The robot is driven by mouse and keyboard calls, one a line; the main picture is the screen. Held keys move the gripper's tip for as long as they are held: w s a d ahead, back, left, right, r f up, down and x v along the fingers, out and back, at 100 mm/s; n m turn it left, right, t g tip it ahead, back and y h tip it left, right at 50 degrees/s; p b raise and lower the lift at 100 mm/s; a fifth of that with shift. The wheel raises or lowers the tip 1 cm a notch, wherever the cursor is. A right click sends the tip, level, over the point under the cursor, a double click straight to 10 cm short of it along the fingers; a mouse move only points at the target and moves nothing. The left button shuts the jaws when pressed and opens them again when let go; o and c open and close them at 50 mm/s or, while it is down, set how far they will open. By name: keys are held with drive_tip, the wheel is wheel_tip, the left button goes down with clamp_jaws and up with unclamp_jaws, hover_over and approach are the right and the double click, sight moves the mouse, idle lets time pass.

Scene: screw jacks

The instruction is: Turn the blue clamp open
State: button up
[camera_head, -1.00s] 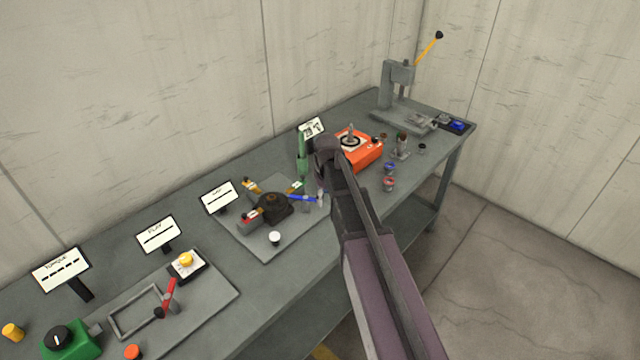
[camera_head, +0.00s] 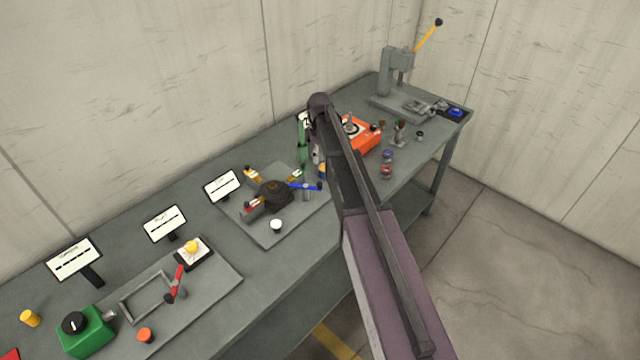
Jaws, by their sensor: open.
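The blue clamp (camera_head: 304,187) is on the right side of a grey plate (camera_head: 262,236) on the bench. Its blue lever lies nearly level, with a dark tip at its right end and a grey post below. A round dark part (camera_head: 275,194) sits in the middle of the plate, with orange-yellow clamps around it. My gripper (camera_head: 317,157) hangs below my dark wrist, just above and behind the blue lever's right end, seemingly apart from it. It is small and partly hidden by my arm; its open jaws are hard to make out.
A green upright device (camera_head: 302,142) stands close left of my gripper. An orange box (camera_head: 360,135) and small jars (camera_head: 387,165) are to the right. A press (camera_head: 400,85) stands at the far end. A red-handled fixture (camera_head: 176,283) is at the left.

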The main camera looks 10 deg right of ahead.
sight(320, 183)
drive_tip(key=shift+f+b, duration=6.75)
drive_tip(key=shift+f, duration=0.1)
clamp_jaws()
